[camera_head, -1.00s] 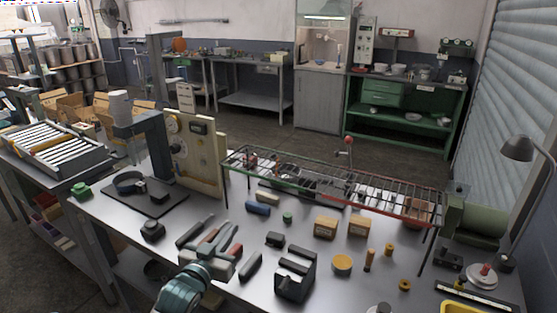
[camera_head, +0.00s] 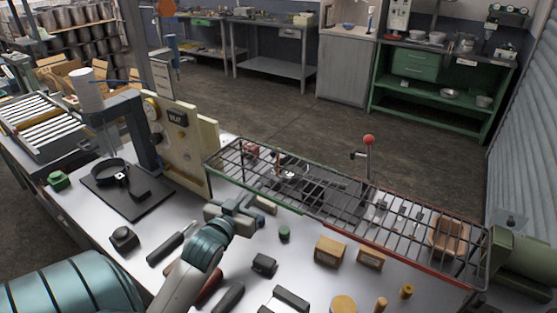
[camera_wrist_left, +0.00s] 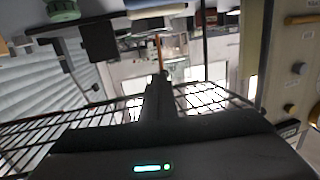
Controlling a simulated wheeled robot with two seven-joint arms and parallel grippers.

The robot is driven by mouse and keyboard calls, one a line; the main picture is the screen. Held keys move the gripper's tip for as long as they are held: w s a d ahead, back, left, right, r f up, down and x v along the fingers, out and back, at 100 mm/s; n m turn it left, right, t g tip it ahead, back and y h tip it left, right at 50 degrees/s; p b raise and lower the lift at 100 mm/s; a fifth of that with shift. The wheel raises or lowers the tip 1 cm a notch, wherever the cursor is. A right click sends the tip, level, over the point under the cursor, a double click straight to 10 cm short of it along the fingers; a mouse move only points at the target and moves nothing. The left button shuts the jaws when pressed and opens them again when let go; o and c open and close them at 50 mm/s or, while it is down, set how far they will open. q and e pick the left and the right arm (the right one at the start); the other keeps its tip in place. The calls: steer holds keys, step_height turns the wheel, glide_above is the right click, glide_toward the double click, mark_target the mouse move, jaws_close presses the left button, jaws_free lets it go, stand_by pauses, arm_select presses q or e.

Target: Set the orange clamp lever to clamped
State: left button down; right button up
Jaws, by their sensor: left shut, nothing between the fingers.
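My left gripper (camera_head: 258,203) is shut and empty over the table, on the near side of the rack and short of the rod. In the left wrist view its closed fingers (camera_wrist_left: 160,80) point towards the rod, apparently apart from it. My right gripper is not in view.
The wire rack (camera_head: 330,232) with green and red rails spans the table's far side. A red-knobbed lever (camera_head: 369,140) rises behind it. A cream panel (camera_head: 190,138) stands left of the gripper. Cardboard boxes (camera_head: 330,250), a green knob (camera_head: 284,234) and black blocks lie nearby.

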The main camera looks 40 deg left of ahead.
arm_select(q)
steer(key=p+x, duration=0.5)
steer(key=x, duration=0.8)
steer(key=shift+w, duration=0.35)
stand_by(0.4)
